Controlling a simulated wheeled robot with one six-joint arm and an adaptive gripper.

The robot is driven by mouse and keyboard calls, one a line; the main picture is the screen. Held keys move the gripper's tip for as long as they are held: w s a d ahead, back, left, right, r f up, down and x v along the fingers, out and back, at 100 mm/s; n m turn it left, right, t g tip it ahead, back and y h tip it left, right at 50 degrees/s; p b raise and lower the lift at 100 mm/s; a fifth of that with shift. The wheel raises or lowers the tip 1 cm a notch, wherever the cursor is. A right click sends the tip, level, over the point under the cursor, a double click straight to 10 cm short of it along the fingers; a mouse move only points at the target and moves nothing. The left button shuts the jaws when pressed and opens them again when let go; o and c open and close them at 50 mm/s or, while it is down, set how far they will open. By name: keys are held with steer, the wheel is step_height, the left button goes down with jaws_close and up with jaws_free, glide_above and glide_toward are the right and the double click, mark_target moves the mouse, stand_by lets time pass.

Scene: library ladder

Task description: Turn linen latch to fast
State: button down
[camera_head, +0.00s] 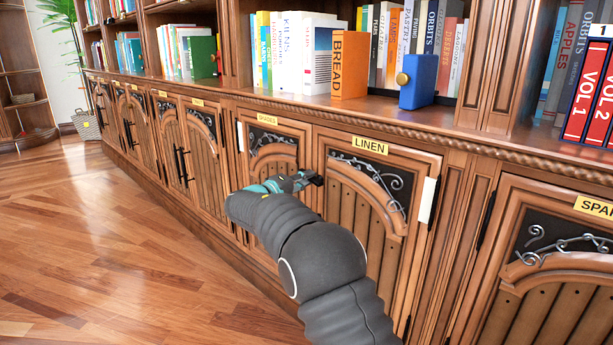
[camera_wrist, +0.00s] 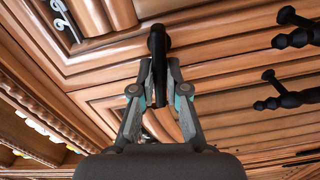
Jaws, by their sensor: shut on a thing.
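The linen door (camera_head: 360,245) is a closed wooden cabinet door with a yellow LINEN label (camera_head: 370,145) above it and grey scrollwork in its dark upper panel. The latch's upper end sticks out past the fingertips. In the head view my arm and gripper hide most of the latch, and I cannot read its setting.
Above runs a shelf with books, an orange BREAD block (camera_head: 350,65) and a blue block (camera_head: 416,82). Black handles (camera_wrist: 290,95) show in the wrist view. The wood floor (camera_head: 110,240) is clear at left.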

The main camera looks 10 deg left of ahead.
steer(key=shift+f+n+p, duration=0.15)
steer(key=shift+n+p, duration=0.2)
steer(key=shift+n, duration=0.85)
steer(key=shift+f, duration=0.1)
steer(key=c, duration=1.2)
jaws_free()
steer(key=shift+a, duration=0.1)
steer(key=v, duration=1.2)
